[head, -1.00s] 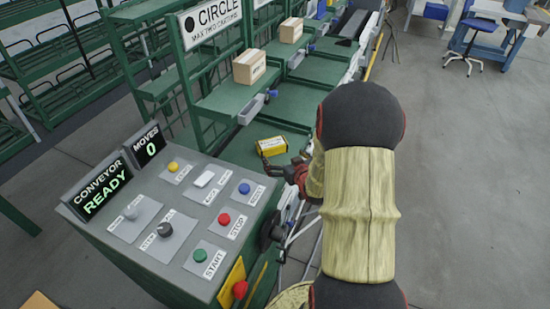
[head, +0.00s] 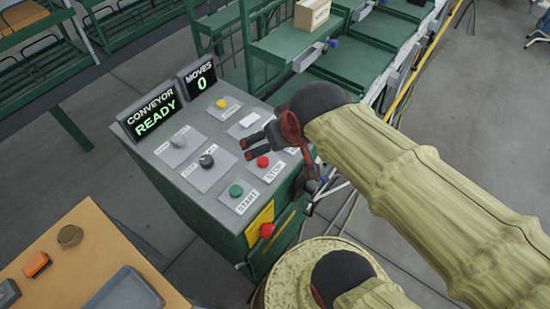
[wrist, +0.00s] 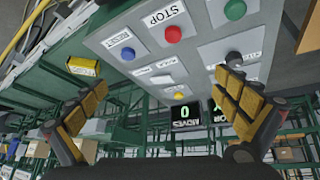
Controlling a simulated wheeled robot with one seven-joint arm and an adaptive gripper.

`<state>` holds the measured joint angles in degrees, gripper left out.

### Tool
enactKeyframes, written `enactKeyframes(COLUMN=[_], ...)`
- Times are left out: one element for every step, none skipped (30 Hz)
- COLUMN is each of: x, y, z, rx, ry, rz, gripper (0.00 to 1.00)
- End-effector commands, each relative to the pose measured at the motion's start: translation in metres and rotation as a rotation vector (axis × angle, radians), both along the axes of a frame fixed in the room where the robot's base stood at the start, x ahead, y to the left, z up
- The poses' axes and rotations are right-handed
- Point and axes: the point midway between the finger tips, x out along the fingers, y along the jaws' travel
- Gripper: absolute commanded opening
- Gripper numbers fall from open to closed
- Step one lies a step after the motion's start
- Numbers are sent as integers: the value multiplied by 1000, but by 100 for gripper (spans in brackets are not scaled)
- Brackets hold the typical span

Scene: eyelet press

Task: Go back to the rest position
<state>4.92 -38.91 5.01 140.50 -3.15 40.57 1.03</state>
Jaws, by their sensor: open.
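My gripper (head: 257,147) is over the upper right of the grey control panel (head: 225,178) in the head view, its fingers pointing left. It is open and empty. In the wrist view the two fingers (wrist: 160,90) are spread wide apart, with the panel beyond them. The red STOP button (head: 263,161) is just below the gripper in the head picture. The blue button (wrist: 128,53) shows in the wrist view and is hidden by my gripper in the head view. I cannot tell how far the fingers are above the panel.
The displays read CONVEYOR READY (head: 150,112) and MOVES 0 (head: 198,77). A green conveyor with a cardboard box (head: 312,13) runs behind the panel. A yellow box (wrist: 85,66) lies beside the panel in the wrist view. A wooden table (head: 85,235) stands at front left.

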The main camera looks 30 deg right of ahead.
Motion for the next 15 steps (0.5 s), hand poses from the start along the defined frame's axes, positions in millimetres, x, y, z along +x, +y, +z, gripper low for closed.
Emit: enactKeyframes(x=[-16, -25, -34, -40, -45, -50, -53, -54, -55, -56, -56, -55, -55, -55, -55], y=[14, 19, 26, 29, 32, 35, 36, 37, 38, 38, 38, 38, 38, 38, 38], z=[5, 5, 6, 7, 7, 7, 7, 7, 7, 7, 7, 6, 7, 7, 7], rx=[14, 21, 30, 36, 39, 43, 44, 46, 47, 47, 47, 47, 46, 46, 47], ry=[16, 30, 44, 54, 62, 69, 75, 78, 81, 81, 82, 82, 82, 81, 81], rz=[29, 42, 55, 64, 72, 78, 82, 84, 85, 86, 85, 85, 85, 85, 84], gripper=[100, 100, 100, 100, 100, 100, 100, 100, 100, 100, 100, 100, 100, 100, 100])
